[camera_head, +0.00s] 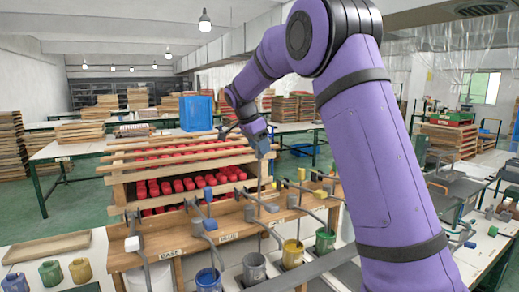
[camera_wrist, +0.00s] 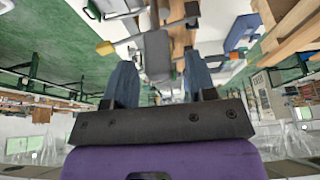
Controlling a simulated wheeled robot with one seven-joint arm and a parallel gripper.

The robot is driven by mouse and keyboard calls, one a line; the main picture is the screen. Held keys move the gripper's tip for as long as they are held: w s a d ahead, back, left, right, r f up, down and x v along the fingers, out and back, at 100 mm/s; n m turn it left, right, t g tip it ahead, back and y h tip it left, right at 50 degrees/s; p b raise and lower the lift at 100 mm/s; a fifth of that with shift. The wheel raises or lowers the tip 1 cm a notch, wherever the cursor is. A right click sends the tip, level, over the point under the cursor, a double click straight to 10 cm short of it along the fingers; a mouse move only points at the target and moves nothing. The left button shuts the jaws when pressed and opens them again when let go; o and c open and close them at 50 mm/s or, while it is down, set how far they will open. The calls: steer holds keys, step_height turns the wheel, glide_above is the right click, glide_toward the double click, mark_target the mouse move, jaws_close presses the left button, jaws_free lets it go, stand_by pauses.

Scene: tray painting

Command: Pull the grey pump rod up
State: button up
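My gripper (camera_head: 257,143) is over the wooden bench in the head view, above the middle of the pump row. A thin upright rod (camera_head: 260,178) shows just below it. In the wrist view my gripper (camera_wrist: 160,80) has its two blue fingers spread, with a grey block (camera_wrist: 157,56) showing between them and gaps on both sides. I cannot tell how deep the block sits between the fingertips. Grey pump parts (camera_head: 271,207) show low on the bench below the gripper. A grey pot (camera_head: 254,267) stands in front of the bench.
Blue (camera_head: 208,280), yellow (camera_head: 292,254) and green (camera_head: 325,240) pots stand beside the grey one. A blue pump block (camera_head: 208,194) is left of the rod, yellow blocks (camera_head: 301,174) right. A rack of red items (camera_head: 170,187) stands behind. A yellow block (camera_wrist: 104,48) also shows in the wrist view.

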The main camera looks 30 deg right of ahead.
steer(key=shift+f, duration=0.15)
steer(key=v, duration=1)
steer(key=shift+r, duration=0.4)
steer(key=shift+a, duration=0.15)
steer(key=s+a+n+t+y, duration=0.25)
steer(key=s+n, duration=0.65)
steer(key=s, duration=1.2)
steer(key=s+a+f+n+t+y, duration=0.1)
steer(key=s+f+n, duration=0.3)
steer(key=s, duration=0.6)
steer(key=s+a+f+n+t+y, duration=0.1)
steer(key=s+f+n, duration=0.4)
steer(key=s, duration=0.5)
steer(key=shift+a+f+t, duration=0.4)
steer(key=shift+a+t, duration=0.05)
steer(key=shift+a, duration=0.35)
